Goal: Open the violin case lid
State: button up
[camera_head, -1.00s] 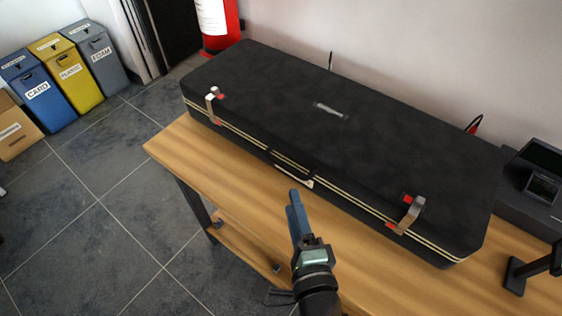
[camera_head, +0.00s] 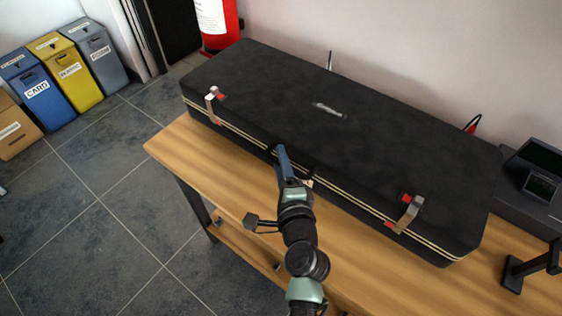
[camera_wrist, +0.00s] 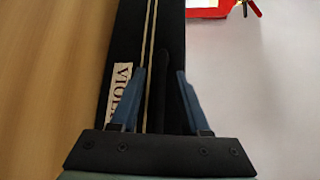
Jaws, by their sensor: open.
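The black violin case (camera_head: 380,150) lies shut on the wooden table (camera_head: 193,150). Its front side with pale trim lines fills the middle of the wrist view (camera_wrist: 128,35), with a white violin label (camera_wrist: 120,85) and a dark handle (camera_wrist: 168,75). A left latch (camera_head: 212,103) and a right latch (camera_head: 409,213) show metal tabs with red pieces. My gripper (camera_head: 281,150) is at the middle of the case's front edge, partly hiding the handle area. In the wrist view my gripper (camera_wrist: 161,70) is open, its fingers apart around the handle; contact cannot be told.
A red extinguisher (camera_head: 219,25) stands behind the case's left end. A dark device (camera_head: 540,185) and a black stand (camera_head: 515,273) are at the right. The wall (camera_head: 420,50) is close behind. Bins (camera_head: 50,88) stand at the far left.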

grip_shut()
dwell(1.4)
